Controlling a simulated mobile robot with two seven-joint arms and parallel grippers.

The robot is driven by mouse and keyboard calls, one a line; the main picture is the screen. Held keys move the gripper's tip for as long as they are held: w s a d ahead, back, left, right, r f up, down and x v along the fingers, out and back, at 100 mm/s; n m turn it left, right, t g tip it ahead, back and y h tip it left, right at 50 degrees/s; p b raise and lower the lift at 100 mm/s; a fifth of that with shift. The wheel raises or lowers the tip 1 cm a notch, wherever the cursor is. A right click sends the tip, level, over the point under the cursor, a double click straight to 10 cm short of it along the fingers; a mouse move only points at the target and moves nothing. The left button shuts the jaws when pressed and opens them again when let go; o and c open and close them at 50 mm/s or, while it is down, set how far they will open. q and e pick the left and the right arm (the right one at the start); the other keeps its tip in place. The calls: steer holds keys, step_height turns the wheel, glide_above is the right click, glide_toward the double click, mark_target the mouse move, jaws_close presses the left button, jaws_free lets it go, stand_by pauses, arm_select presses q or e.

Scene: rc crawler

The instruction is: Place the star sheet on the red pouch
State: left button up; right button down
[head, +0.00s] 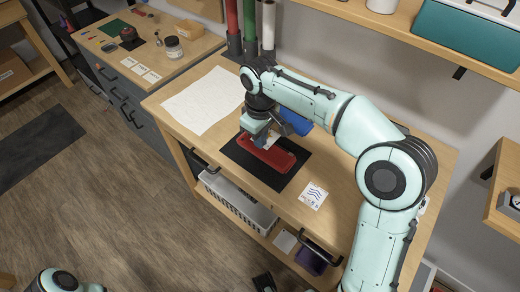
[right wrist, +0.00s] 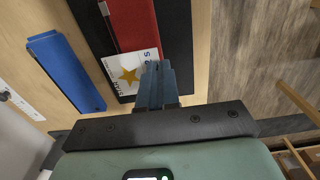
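The red pouch (head: 278,158) lies flat on a black mat (head: 245,160) on the workbench; it also shows in the right wrist view (right wrist: 130,22). The star sheet (right wrist: 127,75) is a white card with a gold star and blue print. It overlaps the pouch's near end in the right wrist view. My right gripper (right wrist: 157,80) has its fingers together at the sheet's edge, shut on it. Whether the sheet touches the pouch I cannot tell. In the head view the right gripper (head: 262,136) is over the pouch and partly hides the sheet. My left gripper is out of view.
A blue case (right wrist: 68,72) lies beside the mat. A white sheet with blue waves (head: 313,195) lies at the bench front, and a large white cloth or paper (head: 203,100) lies at left. Upright tubes (head: 250,25) and a shelf (head: 385,20) stand behind.

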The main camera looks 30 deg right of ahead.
mark_target(260, 155)
steer(key=shift+f+b, duration=0.4)
steer(key=shift+f, duration=1.9)
steer(key=shift+f, duration=0.15)
steer(key=c, duration=1.4)
jaws_free()
step_height(260, 155, up, 12)
steer(key=p, duration=0.2)
steer(key=shift+r+p, duration=0.2)
steer(key=shift+p, duration=0.2)
